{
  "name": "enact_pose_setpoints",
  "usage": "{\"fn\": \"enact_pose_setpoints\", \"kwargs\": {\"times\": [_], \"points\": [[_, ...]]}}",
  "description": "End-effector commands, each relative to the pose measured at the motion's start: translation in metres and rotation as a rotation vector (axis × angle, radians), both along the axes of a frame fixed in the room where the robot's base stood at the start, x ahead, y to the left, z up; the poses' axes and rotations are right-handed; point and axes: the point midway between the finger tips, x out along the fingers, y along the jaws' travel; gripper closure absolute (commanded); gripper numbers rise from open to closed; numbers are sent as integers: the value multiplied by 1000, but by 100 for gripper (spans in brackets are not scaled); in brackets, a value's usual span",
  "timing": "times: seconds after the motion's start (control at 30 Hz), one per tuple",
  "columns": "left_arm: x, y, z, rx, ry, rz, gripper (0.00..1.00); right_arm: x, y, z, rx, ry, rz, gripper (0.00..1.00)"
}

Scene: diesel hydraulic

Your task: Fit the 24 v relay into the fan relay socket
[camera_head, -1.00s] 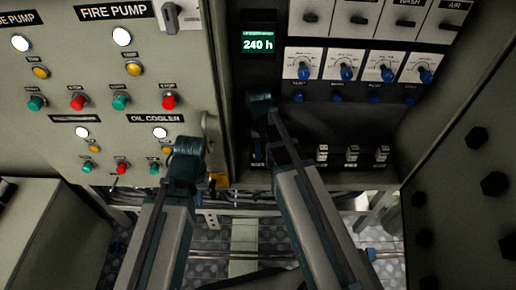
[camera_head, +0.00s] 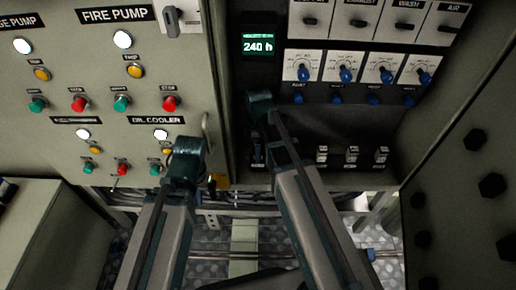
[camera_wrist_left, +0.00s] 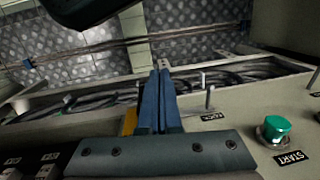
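Three small white relay-like blocks (camera_head: 352,155) sit in a row low on the dark panel in the head view. I cannot read their labels, so I cannot tell which is the 24 v relay or which place is the fan relay socket. A small dark and pale piece (camera_head: 258,156) at the left end of that row is partly hidden by my right arm. My left gripper shows in the left wrist view (camera_wrist_left: 157,102), its two blue fingers together and nothing visible between them. My right gripper's wrist is in front of the dark panel; its fingers are hidden.
A yellow piece (camera_head: 219,181) is at the cabinet's lower edge, beside my left fingers in the left wrist view (camera_wrist_left: 130,121). A metal door handle (camera_head: 206,132) is close to my left wrist. Blue knobs (camera_head: 346,75) are above the relay row. Cables run below the cabinet.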

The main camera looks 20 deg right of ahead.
Motion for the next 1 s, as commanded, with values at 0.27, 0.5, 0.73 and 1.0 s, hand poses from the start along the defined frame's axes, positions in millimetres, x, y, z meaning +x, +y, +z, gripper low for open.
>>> {"fn": "enact_pose_setpoints", "kwargs": {"times": [0.27, 0.5, 0.73, 1.0], "points": [[0, 0, 38, -2, 1, 1, 100, 0, 0, 38, 0, 0, 0, 16], [0, 0, 65, -2, 1, 1, 100, 0, 0, 65, 0, 0, 0, 16], [0, 0, 68, -2, 1, 1, 100, 0, 0, 68, 0, 0, 0, 16], [0, -1, 67, -2, 1, 1, 100, 0, 0, 68, 0, 0, 0, 16]]}}
